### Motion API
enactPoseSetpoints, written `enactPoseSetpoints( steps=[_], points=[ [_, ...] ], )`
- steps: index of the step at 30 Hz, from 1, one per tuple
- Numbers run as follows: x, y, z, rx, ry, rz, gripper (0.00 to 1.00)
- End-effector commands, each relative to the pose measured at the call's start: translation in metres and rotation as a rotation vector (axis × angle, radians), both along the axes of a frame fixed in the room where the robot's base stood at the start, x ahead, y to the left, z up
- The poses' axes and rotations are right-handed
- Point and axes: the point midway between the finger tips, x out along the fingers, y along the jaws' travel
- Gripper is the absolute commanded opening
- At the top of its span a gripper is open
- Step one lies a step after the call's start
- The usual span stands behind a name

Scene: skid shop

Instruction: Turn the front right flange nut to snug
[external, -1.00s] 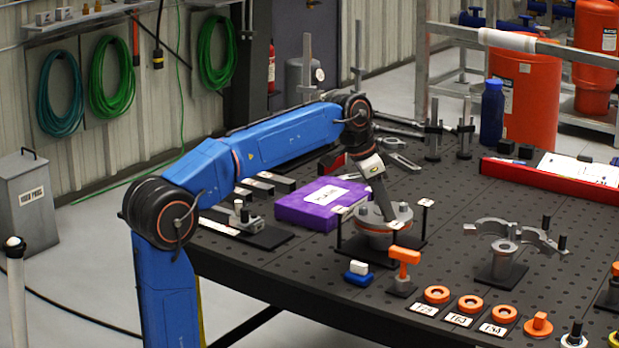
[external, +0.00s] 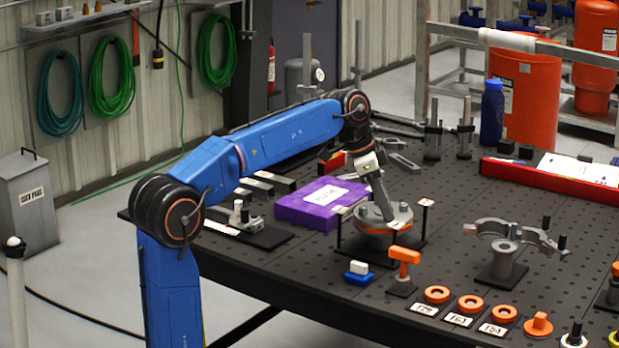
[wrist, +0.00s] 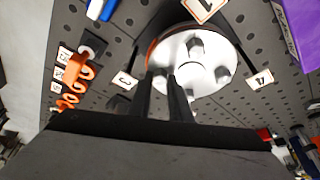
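The round grey flange (external: 372,238) with an orange ring under it stands on the dark table in the external view. In the wrist view its pale top face (wrist: 208,68) carries several hex nuts, one of them a nut (wrist: 222,73) at the right. My gripper (external: 388,216) points down at the flange from above. In the wrist view its two dark fingers (wrist: 166,82) reach the flange's near left edge with a narrow gap between them. The fingers hide that part of the rim, so I cannot tell whether a nut is between them.
Small label cards on posts stand around the flange, one card (external: 426,202) at its right. A purple box (external: 312,204) lies behind left. An orange T-handled piece (external: 404,262) and a blue-and-white block (external: 358,273) stand in front. A clamp ring (external: 515,232) is to the right.

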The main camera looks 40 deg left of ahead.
Motion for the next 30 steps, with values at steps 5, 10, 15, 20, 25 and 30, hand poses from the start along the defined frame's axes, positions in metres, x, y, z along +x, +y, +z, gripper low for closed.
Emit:
enactPoseSetpoints(
  steps=[5,10,15,20,25,30],
  points=[
    [0.0,0.0001,0.0013,-0.001,-0.003,0.001,0.36],
    [-0.0001,0.0,0.0003,0.0,0.0,0.001,0.36],
    [-0.0008,0.0,-0.0008,0.001,0.001,0.038,0.36],
    [-0.002,-0.0011,-0.0016,0.003,0.003,0.131,0.36],
    [-0.0033,-0.0019,-0.0016,0.003,0.005,0.256,0.36],
    [-0.004,-0.0028,-0.0026,0.005,0.006,0.376,0.36]
  ],
)
